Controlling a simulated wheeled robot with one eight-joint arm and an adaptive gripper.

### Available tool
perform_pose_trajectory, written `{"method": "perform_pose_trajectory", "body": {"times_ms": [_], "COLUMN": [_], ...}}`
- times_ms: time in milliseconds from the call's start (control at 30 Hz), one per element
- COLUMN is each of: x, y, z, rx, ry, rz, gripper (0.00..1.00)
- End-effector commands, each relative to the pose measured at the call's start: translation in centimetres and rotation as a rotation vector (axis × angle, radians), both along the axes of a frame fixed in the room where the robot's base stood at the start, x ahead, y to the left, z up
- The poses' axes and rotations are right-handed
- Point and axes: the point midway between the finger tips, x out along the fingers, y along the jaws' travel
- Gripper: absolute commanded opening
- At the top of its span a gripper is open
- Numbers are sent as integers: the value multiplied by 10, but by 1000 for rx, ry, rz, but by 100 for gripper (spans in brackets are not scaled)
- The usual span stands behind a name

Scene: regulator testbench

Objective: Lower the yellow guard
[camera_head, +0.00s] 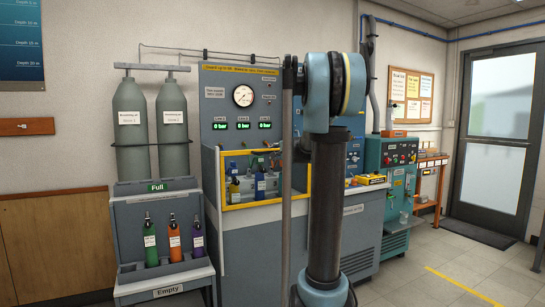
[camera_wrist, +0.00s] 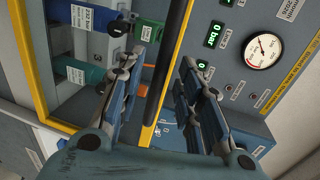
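The yellow guard (camera_head: 222,181) shows in the head view as a yellow-edged frame around the bay in the blue-grey bench; my arm hides part of its right side. In the wrist view, which is turned on its side, one yellow edge (camera_wrist: 27,70) runs down the left. Another yellow strip beside a dark bar (camera_wrist: 171,45) runs between the fingers. My gripper (camera_wrist: 162,68) is open, with one finger on each side of that bar and nothing visibly clamped. Contact cannot be told. The gripper is not clearly visible in the head view.
Several small labelled bottles (camera_head: 260,186) stand in the bay behind the frame. A gauge (camera_head: 243,96) and green displays (camera_head: 243,125) are on the panel above. A rack with grey cylinders (camera_head: 131,130) stands left. A teal machine (camera_head: 397,157) stands right. Open floor (camera_head: 455,265) lies at the right.

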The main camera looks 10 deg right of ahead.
Motion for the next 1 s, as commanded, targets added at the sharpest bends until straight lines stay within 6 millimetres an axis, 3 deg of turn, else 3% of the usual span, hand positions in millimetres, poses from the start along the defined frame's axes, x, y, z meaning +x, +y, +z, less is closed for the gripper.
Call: {"method": "perform_pose_trajectory", "body": {"times_ms": [300, 667, 833, 1000], "x": [26, 29, 29, 29], "y": [9, 9, 9, 9], "z": [-5, -6, -6, -6], "rx": [-1, 0, 0, -1], "ry": [0, 0, 0, 0], "rz": [0, -1, -1, -1], "gripper": [33, 33, 0, 0]}}
